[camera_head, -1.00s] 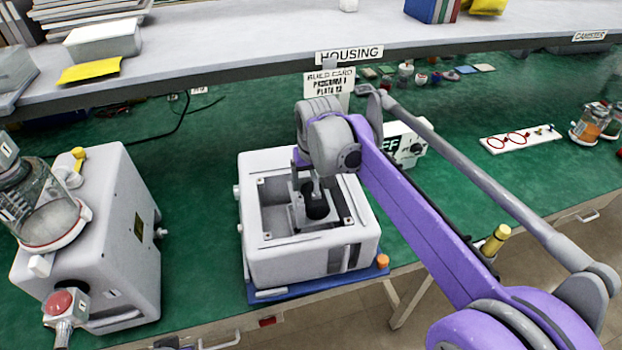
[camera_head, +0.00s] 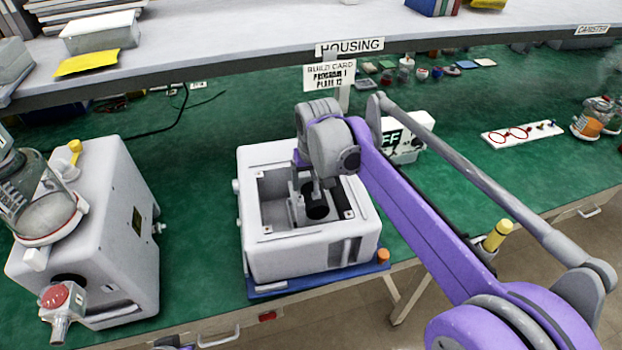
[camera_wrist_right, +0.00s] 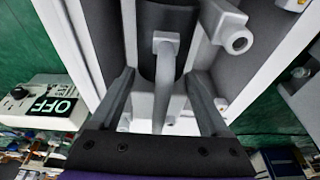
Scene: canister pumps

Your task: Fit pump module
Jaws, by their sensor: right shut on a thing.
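The white housing (camera_head: 290,260) stands on a blue tray (camera_head: 280,290) at the middle of the bench, its top open. The pump module (camera_head: 318,211), a grey piece with a black cylinder, is down inside the opening. My right gripper (camera_head: 312,190) reaches into the opening from above and is shut on the pump module; its fingers are partly hidden by the wrist. In the right wrist view, my right gripper (camera_wrist_right: 165,110) has its two fingers on either side of the pump module's grey pipe (camera_wrist_right: 166,75). My left gripper does not show clearly.
A white machine with a glass canister (camera_head: 45,215) stands at the left. A box reading OFF (camera_head: 400,145) is behind the housing. A white board with red rings (camera_head: 520,132) lies at the right. A shelf (camera_head: 250,40) crosses the back.

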